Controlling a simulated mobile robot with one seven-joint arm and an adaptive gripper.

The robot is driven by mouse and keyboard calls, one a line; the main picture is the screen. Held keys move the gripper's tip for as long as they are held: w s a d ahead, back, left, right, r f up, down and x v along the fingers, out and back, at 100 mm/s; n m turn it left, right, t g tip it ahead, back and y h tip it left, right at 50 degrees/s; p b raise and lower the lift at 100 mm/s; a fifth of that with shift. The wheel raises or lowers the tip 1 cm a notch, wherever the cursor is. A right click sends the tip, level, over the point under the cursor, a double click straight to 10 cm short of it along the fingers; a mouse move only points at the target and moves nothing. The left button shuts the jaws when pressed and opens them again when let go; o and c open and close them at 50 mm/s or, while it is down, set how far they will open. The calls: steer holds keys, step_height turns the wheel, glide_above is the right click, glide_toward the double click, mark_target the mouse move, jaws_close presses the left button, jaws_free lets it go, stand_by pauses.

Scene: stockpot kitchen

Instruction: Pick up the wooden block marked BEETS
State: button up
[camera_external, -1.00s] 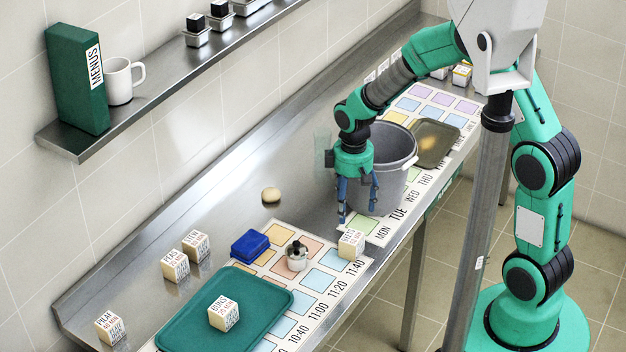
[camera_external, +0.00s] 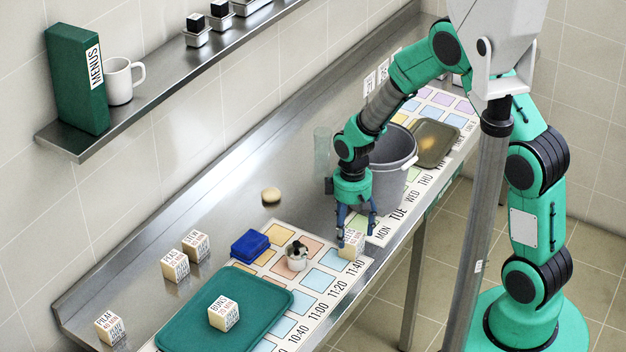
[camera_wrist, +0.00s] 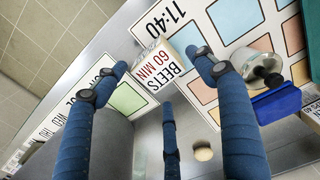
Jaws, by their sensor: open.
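The wooden block marked BEETS (camera_wrist: 158,68) shows its lettered face, which also reads 60 MIN, in the wrist view. In the external view the BEETS block (camera_external: 351,249) stands by the end of the schedule sheet near 11:40, partly hidden by my fingers. My gripper (camera_external: 356,225) is open, pointing down, its blue fingers just above and around the block. In the wrist view my gripper (camera_wrist: 165,75) has spread fingers, with the block between their tips. I cannot tell whether any finger touches it.
A grey stockpot (camera_external: 392,165) stands close behind my gripper. A round bun (camera_external: 271,195) lies on bare steel.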

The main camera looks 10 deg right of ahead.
mark_target(350, 236)
steer(key=shift+f, duration=0.1)
steer(key=shift+s+f+b, duration=0.15)
steer(key=shift+f+b, duration=0.25)
steer(key=shift+f, duration=2.1)
steer(key=c, duration=1.3)
steer(key=shift+c, duration=0.2)
steer(key=shift+r, duration=0.2)
